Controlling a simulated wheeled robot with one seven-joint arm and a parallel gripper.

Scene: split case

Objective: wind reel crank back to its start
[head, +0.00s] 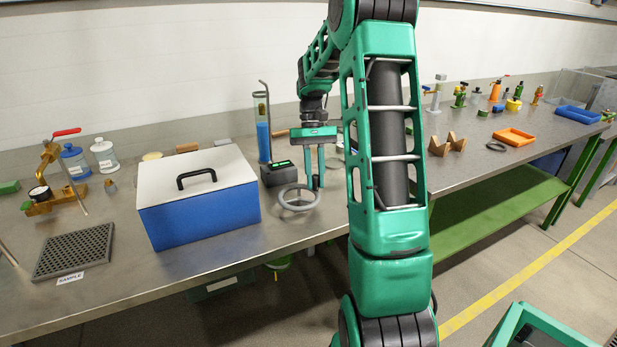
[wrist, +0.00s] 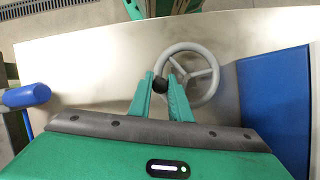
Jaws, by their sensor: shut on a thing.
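The crank is a light grey handwheel (head: 298,209) with spokes. It lies near the front edge of the bench, right of the blue case. In the head view my gripper (head: 317,186) points down at the wheel's right side; the knob cannot be made out there. The reel itself cannot be told apart.
A blue case (head: 200,217) with a white lid and black handle stands close left of the wheel. A dark box with a green display (head: 280,174) and a tall blue-filled cylinder (head: 263,140) stand behind.

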